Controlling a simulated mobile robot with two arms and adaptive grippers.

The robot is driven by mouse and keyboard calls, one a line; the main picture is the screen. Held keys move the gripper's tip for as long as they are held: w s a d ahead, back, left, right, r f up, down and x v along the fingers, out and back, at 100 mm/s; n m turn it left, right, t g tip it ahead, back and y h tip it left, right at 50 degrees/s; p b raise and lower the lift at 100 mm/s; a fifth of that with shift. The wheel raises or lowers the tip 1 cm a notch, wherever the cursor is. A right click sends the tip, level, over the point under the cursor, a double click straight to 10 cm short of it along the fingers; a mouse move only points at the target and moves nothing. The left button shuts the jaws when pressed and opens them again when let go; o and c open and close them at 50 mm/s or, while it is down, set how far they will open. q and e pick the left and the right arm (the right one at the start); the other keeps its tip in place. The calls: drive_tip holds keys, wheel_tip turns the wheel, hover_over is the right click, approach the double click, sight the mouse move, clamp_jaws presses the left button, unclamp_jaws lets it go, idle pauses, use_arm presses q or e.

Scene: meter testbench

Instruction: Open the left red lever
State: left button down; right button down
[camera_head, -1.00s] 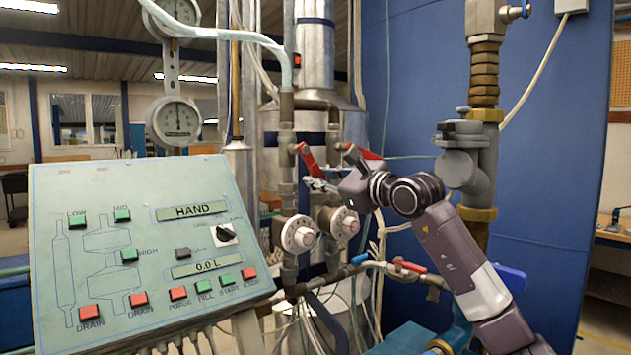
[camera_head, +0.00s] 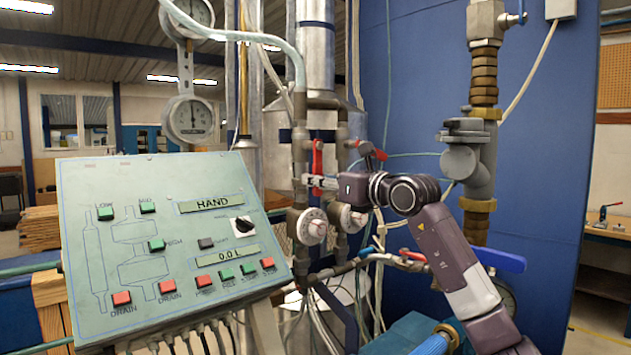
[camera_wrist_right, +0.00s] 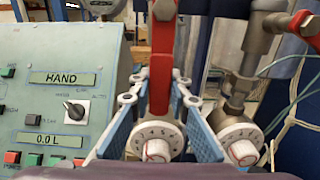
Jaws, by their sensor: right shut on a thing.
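The left red lever (camera_head: 317,158) stands about upright on its pipe, above the left white dial (camera_head: 312,227). In the wrist view the lever (camera_wrist_right: 161,65) runs down between the blue-padded fingers. My right gripper (camera_head: 312,182) reaches in from the right and is shut on the lever's lower part; the gripper also shows in the wrist view (camera_wrist_right: 159,105). The right red lever (camera_head: 379,155) is tilted on the neighbouring pipe, just above my right wrist, and its end shows in the wrist view (camera_wrist_right: 306,25). My left gripper is not in view.
A sloped control panel (camera_head: 130,240) with buttons and displays stands to the left. A second white dial (camera_head: 350,217) sits close under my right gripper. A thick pipe with a grey valve (camera_head: 468,165) stands at the right, before a blue wall (camera_head: 550,200).

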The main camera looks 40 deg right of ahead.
drive_tip(key=shift+a+f, duration=0.1)
drive_tip(key=shift+f, duration=0.05)
drive_tip(key=c, duration=2)
unclamp_jaws()
drive_tip(key=shift+o, duration=1.2)
drive_tip(key=shift+s, duration=0.15)
drive_tip(key=shift+s, duration=0.4)
drive_tip(key=s, duration=1.1)
drive_tip(key=shift+d, duration=0.45)
